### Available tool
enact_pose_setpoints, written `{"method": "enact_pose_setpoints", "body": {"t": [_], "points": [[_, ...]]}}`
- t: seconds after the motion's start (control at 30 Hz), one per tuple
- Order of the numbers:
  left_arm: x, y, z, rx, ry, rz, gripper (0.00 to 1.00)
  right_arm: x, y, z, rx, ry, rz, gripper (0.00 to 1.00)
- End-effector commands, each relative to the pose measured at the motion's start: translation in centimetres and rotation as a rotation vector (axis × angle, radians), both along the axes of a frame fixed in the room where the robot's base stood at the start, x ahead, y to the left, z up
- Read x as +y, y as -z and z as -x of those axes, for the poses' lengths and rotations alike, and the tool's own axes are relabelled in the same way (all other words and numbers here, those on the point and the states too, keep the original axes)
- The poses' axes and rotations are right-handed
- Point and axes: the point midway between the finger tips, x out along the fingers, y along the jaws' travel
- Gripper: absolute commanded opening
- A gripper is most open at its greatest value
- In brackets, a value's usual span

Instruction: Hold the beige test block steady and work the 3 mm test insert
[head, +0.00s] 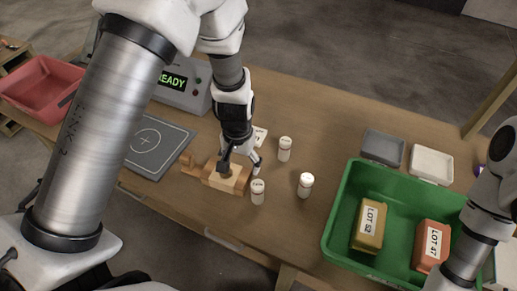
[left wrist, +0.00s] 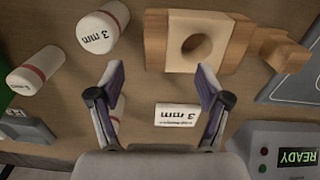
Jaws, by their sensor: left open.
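The beige test block (head: 225,180) lies in a wooden holder. In the left wrist view the block (left wrist: 181,53) shows a round dark hole with nothing seen in it. My right gripper is out of the picture.
Two more white cylinders stand to the right (head: 285,149) (head: 305,185). A white 3 mm card (left wrist: 177,116) lies behind the block. A green crate (head: 335,215) with two lot boxes is at right. A dark mat (head: 150,145) and READY device (head: 195,97) are at left.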

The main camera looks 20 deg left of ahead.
Motion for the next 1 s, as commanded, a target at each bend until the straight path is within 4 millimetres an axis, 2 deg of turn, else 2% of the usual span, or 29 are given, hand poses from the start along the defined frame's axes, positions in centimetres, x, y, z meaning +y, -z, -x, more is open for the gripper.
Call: {"method": "enact_pose_setpoints", "body": {"t": [0.17, 0.57, 0.87, 0.97, 1.0], "points": [[0.0, 0.7, 0.1, 0.004, 0.0, 0.001, 0.77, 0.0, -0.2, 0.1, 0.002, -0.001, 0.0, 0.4], [0.0, 7.2, 0.2, 0.004, 0.0, 0.001, 0.77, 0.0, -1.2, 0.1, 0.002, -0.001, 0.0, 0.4], [0.1, 7.8, 0.1, 0.001, 0.0, 0.0, 0.77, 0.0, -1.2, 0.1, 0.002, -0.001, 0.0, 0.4], [0.1, 7.8, 0.1, 0.001, 0.0, 0.0, 0.45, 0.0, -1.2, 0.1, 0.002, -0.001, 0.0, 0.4], [0.1, 7.8, 0.1, 0.001, 0.0, 0.0, 0.31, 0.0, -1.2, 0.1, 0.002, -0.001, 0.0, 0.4]]}}
